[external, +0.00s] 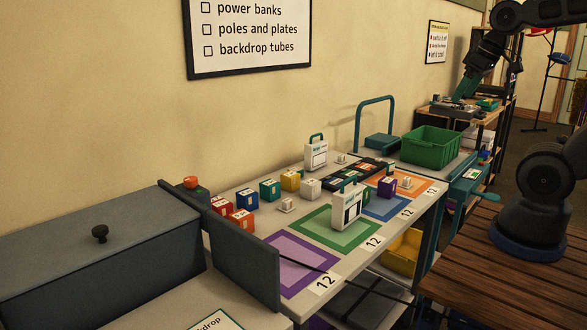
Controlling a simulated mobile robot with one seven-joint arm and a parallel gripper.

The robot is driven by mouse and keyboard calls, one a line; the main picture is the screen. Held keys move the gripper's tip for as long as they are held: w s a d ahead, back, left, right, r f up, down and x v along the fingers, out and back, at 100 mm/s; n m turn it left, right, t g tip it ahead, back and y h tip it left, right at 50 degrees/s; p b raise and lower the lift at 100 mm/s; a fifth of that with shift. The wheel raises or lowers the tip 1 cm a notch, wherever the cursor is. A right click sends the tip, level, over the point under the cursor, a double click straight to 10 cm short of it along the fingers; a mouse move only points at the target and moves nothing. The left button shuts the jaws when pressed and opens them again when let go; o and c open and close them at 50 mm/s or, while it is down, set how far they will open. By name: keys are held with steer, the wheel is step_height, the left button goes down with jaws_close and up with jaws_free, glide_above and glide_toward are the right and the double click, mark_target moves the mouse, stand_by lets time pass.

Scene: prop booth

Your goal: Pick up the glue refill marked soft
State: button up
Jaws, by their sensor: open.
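No glue refill can be picked out for certain, and no "soft" marking can be read at this size. My gripper (464,90) is at the upper right, pointing down above a dark tray (440,111) on the shelf unit. The tray holds small dark and green items too small to identify. My gripper appears small and partly dark against the shelf, and I see nothing held in it. I cannot tell how far its fingertips are from the items.
A table with coloured mats carries several labelled cubes (270,189), white cases (346,206) and a dark rack (357,172). A green crate (430,148) stands on a cart. A wooden platform (500,270) is at the right. A grey chest (110,255) fills the left.

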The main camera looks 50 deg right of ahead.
steer(key=shift+c, duration=0.4)
steer(key=c, duration=1.1)
steer(key=shift+w, duration=0.1)
steer(key=n+g+h, duration=0.4)
steer(key=n+g, duration=0.1)
steer(key=n, duration=1.3)
glide_above(407, 178)
steer(key=a, duration=0.5)
step_height(407, 178, down, 29)
steer(key=shift+h, duration=0.3)
steer(key=shift+d+x, duration=0.15)
steer(key=shift+x, duration=2.25)
steer(key=shift+d+x, duration=0.15)
steer(key=shift+x, duration=2.25)
